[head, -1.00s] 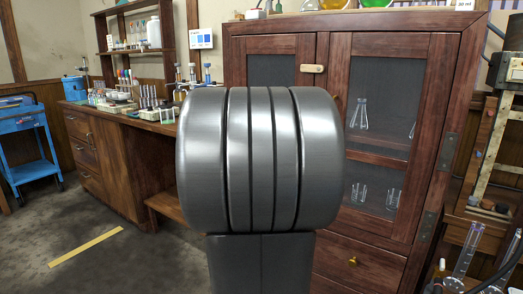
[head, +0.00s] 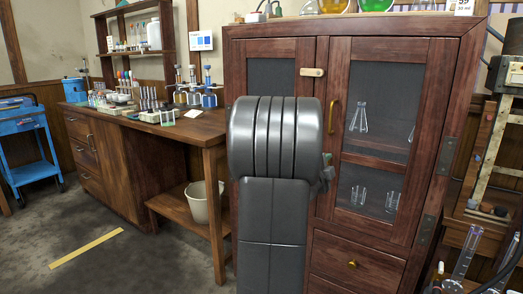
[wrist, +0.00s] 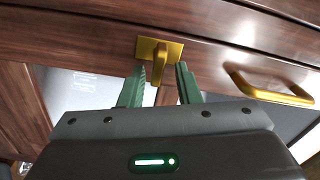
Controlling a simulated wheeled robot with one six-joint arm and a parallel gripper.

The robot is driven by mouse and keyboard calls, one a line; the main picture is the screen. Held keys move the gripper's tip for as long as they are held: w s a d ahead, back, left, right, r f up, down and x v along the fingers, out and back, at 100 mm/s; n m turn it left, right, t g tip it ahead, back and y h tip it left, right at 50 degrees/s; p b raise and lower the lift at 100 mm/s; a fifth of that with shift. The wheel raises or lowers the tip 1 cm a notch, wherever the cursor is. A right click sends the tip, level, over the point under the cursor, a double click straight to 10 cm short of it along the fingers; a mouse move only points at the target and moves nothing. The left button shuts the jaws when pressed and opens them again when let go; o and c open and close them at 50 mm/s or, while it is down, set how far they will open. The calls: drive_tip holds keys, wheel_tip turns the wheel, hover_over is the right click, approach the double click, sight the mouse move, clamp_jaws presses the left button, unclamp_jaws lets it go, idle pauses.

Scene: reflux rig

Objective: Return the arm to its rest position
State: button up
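My gripper (wrist: 160,85) shows its two green fingers apart, with nothing held between them. Beyond the fingertips in the wrist view is a brass latch (wrist: 163,60) on the wooden cabinet. A brass door handle (wrist: 268,92) lies to the right of the fingers. In the head view my grey arm stands in front of the cabinet (head: 450,60) and hides most of the gripper; only a small part shows at the arm's right edge. The latch (head: 312,72) lies level across the top of the two doors, above my arm. Both doors look closed.
Glass flasks (head: 359,118) stand behind the right door. Bottles (head: 376,4) stand on the cabinet top. A wooden bench (head: 180,128) with racks is at left, with a pale bin (head: 203,203) below. A blue cart (head: 25,145) stands far left. The floor (head: 140,265) is clear at front left.

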drive_tip(key=n+p, duration=0.2)
drive_tip(key=r+n+p, duration=0.1)
drive_tip(key=n+p, duration=0.1)
drive_tip(key=shift+w+a, duration=0.1)
drive_tip(key=shift+a, duration=0.05)
drive_tip(key=n+p, duration=0.2)
drive_tip(key=p, duration=0.1)
drive_tip(key=n+p, duration=0.2)
drive_tip(key=shift+w+a+r, duration=0.15)
drive_tip(key=shift+a+r, duration=0.05)
drive_tip(key=shift+r, duration=0.05)
drive_tip(key=n+p, duration=0.1)
drive_tip(key=p, duration=0.1)
drive_tip(key=n+p, duration=0.2)
drive_tip(key=p, duration=0.1)
drive_tip(key=n+p, duration=0.2)
drive_tip(key=p, duration=0.1)
drive_tip(key=shift+w+a+r, duration=0.1)
drive_tip(key=shift+w+a, duration=0.1)
drive_tip(key=shift+a, duration=0.1)
drive_tip(key=shift+a+n+p, duration=0.1)
drive_tip(key=shift+n+p, duration=0.55)
drive_tip(key=shift+n, duration=0.15)
drive_tip(key=shift+f, duration=0.2)
